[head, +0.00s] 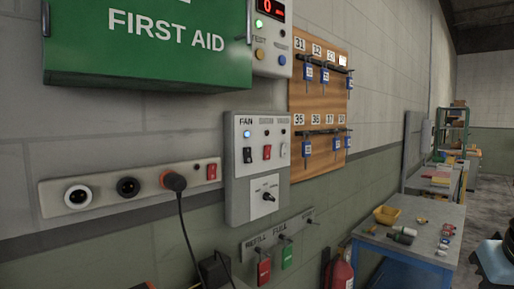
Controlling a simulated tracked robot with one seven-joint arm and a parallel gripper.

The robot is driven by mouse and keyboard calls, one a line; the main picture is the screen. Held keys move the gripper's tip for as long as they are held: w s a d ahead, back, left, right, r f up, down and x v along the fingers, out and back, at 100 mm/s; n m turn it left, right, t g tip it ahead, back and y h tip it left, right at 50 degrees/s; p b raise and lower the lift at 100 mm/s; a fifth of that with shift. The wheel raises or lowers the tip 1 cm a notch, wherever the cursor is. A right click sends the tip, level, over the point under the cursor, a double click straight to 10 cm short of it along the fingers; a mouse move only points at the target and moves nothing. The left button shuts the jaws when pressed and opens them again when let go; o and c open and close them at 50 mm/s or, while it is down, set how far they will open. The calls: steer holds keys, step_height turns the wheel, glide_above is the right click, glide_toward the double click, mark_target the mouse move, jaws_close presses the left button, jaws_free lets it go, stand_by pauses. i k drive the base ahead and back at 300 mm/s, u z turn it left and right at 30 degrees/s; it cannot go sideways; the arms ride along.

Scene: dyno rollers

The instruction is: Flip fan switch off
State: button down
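The grey control panel (237,190) is on the wall in the middle of the head view. Its left column is labelled FAN, with a lit blue lamp (247,134) under the label. A black rotary knob (268,197) sits lower on the panel. Nothing covers the fan switch. My gripper is not in view.
A power strip (105,196) with a plugged orange plug (174,181) is left of the panel. A green first aid box (150,72) hangs above left. A key board (320,60) is right. Tags (264,270) hang below. A workbench (410,245) stands at right.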

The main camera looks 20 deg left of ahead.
mark_target(248, 159)
steer(key=u, duration=1.1)
steer(key=k, duration=0.3)
steer(key=i, duration=0.4)
steer(key=z, duration=0.05)
